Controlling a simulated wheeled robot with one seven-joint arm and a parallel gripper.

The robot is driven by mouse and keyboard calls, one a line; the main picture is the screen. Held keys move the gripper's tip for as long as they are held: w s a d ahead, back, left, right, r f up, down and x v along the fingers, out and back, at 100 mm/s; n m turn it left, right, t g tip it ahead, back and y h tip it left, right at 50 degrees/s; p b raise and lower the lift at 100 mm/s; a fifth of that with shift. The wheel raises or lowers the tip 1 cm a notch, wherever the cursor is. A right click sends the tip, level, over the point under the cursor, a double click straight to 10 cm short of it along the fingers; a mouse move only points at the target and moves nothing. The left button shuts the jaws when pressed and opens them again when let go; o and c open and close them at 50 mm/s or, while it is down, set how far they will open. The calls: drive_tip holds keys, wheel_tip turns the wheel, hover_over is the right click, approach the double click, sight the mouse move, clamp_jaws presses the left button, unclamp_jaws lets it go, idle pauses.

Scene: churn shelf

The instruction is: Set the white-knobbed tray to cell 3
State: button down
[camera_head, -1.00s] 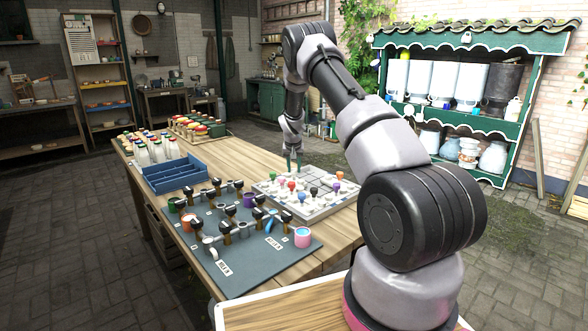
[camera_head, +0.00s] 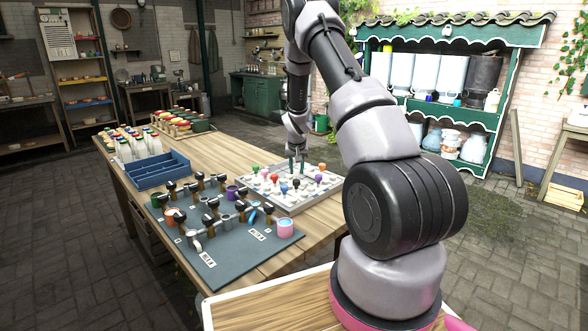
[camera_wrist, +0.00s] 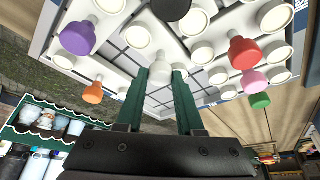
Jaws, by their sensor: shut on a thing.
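The puzzle board (camera_head: 299,207), a pale frame holding several white sliding trays with coloured knobs, lies on the wooden table. My gripper (camera_head: 297,165) reaches down to the back part of the board. In the wrist view my gripper (camera_wrist: 161,82) has its green fingers shut on the white knob (camera_wrist: 160,70) of a tray. That tray's body is partly hidden by the knob and fingers. Grey bare cells (camera_wrist: 108,40) of the board show beside it. The cell number 3 is not readable.
Near the fingers stand other knobs: purple (camera_wrist: 77,38), orange (camera_wrist: 92,93), red (camera_wrist: 242,52) and black at the top. A dark mat (camera_head: 230,265) with cups and a blue crate (camera_head: 150,172) lie left of the board.

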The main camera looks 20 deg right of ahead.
drive_tip(key=c, duration=0.5)
unclamp_jaws()
drive_tip(key=shift+c, duration=0.2)
drive_tip(key=v, duration=1)
drive_tip(key=shift+s+r, duration=0.2)
drive_tip(key=shift+r, duration=0.15)
drive_tip(key=shift+a+r, duration=0.1)
